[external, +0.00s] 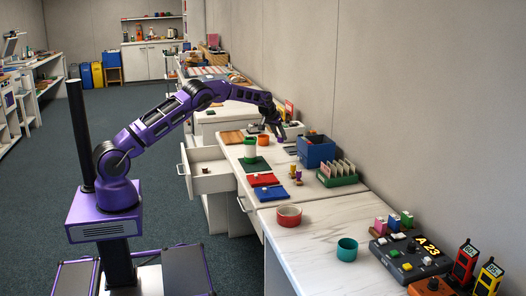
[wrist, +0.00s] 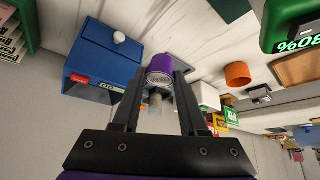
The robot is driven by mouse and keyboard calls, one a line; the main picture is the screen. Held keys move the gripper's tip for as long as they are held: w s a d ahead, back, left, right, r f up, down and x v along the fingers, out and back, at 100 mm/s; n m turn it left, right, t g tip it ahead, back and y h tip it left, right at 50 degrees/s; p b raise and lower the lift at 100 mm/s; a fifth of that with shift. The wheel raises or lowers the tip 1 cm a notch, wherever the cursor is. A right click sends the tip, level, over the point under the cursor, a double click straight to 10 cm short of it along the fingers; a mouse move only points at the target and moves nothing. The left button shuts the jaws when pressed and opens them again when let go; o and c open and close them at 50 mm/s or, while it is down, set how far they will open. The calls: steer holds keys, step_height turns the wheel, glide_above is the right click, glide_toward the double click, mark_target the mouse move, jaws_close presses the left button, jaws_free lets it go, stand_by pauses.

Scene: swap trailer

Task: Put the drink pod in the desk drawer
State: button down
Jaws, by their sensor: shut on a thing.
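The drink pod seems to be the small purple cylinder (wrist: 160,77) with a pale label, between my fingertips in the wrist view. My gripper (wrist: 159,73) is shut on it, close to the white desk top. In the external view my gripper (external: 281,136) is over the far part of the desk, left of the blue box, and a bit of purple shows at its tip. Whether the pod touches the desk cannot be told.
The blue box (external: 316,152) stands close to my gripper, with a green card tray (external: 338,180) nearer the camera.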

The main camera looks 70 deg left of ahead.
mark_target(280, 136)
step_height(280, 136, up, 5)
steer(key=shift+f, duration=0.1)
steer(key=s+a+n+g+y+b, duration=0.1)
steer(key=s+a+n+g, duration=0.2)
steer(key=s+a+n, duration=0.9)
steer(key=s+a+n+g+y+b, duration=0.1)
steer(key=s+a+n+g+y, duration=0.15)
steer(key=s+a, duration=1.15)
steer(key=shift+m+h, duration=0.35)
steer(key=s+d+f, duration=0.1)
steer(key=f, duration=0.8)
steer(key=s+d+f, duration=0.2)
steer(key=f, duration=0.7)
steer(key=s+d+f, duration=0.2)
steer(key=f, duration=0.7)
steer(key=shift+s+f, duration=0.15)
steer(key=shift+f, duration=0.05)
steer(key=shift+f+b, duration=0.5)
steer(key=shift+f, duration=1.75)
steer(key=shift+f, duration=0.1)
steer(key=shift+c, duration=2.2)
jaws_free()
